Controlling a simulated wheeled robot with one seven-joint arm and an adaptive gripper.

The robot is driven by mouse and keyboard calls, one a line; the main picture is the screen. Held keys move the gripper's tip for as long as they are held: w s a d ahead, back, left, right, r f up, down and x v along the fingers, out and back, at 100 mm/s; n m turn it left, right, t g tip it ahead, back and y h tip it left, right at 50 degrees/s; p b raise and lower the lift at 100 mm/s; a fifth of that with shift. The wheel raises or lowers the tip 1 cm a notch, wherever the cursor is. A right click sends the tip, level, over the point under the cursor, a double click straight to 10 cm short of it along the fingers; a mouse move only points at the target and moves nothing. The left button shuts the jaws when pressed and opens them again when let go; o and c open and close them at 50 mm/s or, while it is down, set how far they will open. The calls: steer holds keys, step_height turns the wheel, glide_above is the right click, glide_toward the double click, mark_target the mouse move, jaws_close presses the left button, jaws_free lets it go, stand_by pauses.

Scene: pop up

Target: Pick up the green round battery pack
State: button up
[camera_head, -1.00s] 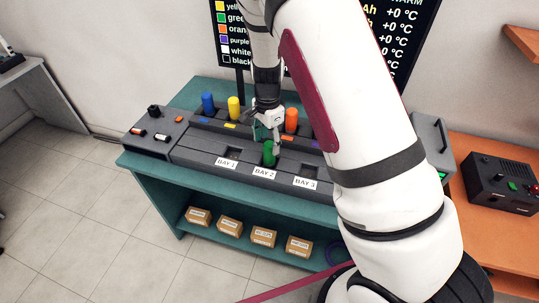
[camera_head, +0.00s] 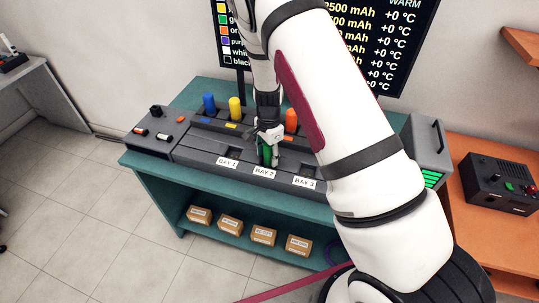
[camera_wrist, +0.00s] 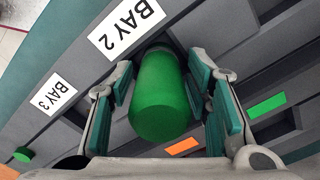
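The green round battery pack (camera_head: 265,157) stands upright in the slot behind the BAY 2 label (camera_head: 264,173). In the wrist view the pack (camera_wrist: 161,98) fills the middle, with its top toward the camera. My gripper (camera_head: 268,143) is down over the pack from above. In the wrist view its teal finger pads stand on either side of the pack's body. The fingers look open, with the pads close to the sides; contact is not clear. The pack's lower end is hidden in the bay.
Blue (camera_head: 208,103), yellow (camera_head: 235,108) and orange (camera_head: 291,119) packs stand in the rack behind. Bays 1 and 3 look empty. A grey box (camera_head: 428,145) with green bars stands to the right. Cardboard boxes (camera_head: 231,225) lie on the lower shelf.

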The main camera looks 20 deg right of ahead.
jaws_close()
steer(key=shift+r, duration=0.1)
